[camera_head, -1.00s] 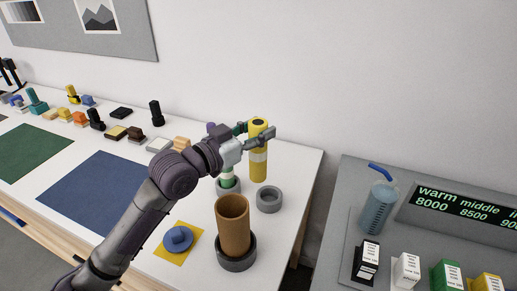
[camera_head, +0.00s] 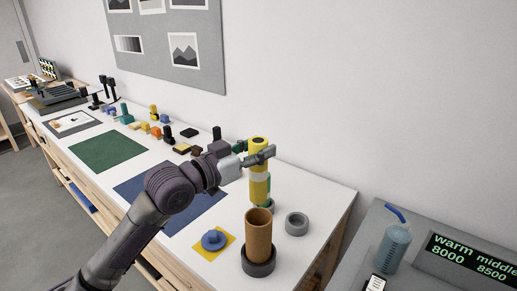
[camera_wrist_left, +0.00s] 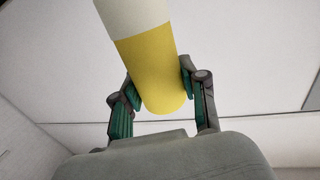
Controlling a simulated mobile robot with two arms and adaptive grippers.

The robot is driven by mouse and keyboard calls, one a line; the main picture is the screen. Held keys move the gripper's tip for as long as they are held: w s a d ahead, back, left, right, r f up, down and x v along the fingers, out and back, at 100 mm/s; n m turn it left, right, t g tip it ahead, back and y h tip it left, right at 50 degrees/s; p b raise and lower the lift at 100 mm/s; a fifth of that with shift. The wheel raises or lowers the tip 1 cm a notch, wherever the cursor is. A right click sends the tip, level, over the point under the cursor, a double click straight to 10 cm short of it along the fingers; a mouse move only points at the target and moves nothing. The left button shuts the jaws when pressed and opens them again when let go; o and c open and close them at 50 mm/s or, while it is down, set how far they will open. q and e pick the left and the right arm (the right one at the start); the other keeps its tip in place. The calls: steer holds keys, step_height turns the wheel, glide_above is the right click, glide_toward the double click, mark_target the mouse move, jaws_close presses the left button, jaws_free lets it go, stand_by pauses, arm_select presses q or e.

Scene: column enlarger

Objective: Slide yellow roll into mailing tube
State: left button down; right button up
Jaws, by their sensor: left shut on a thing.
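The yellow roll (camera_head: 260,184), with a pale band around it and a dark spot on its top end, is upright in my left gripper (camera_head: 259,157). The gripper is shut on its upper part. In the left wrist view the roll (camera_wrist_left: 155,75) sits between the two fingers (camera_wrist_left: 158,85). The brown mailing tube (camera_head: 258,235) stands upright, open end up, in a dark grey round base (camera_head: 259,264). In the head view the roll's lower end appears just above the tube's far rim; I cannot tell whether it is over the mouth or behind it. My right gripper is not in view.
An empty grey ring (camera_head: 297,223) stands right of the tube. A blue cap (camera_head: 213,240) lies on a yellow square to its left. Something green and grey (camera_head: 268,206) is partly hidden behind the roll. A grey bench with a blue-strawed bottle (camera_head: 392,248) stands right.

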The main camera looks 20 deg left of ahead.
mark_target(252, 172)
arm_select(q)
steer(key=shift+d+r, duration=0.1)
steer(key=shift+r, duration=0.05)
steer(key=shift+s, duration=0.1)
steer(key=shift+f+b, duration=1.4)
steer(key=shift+f, duration=1.35)
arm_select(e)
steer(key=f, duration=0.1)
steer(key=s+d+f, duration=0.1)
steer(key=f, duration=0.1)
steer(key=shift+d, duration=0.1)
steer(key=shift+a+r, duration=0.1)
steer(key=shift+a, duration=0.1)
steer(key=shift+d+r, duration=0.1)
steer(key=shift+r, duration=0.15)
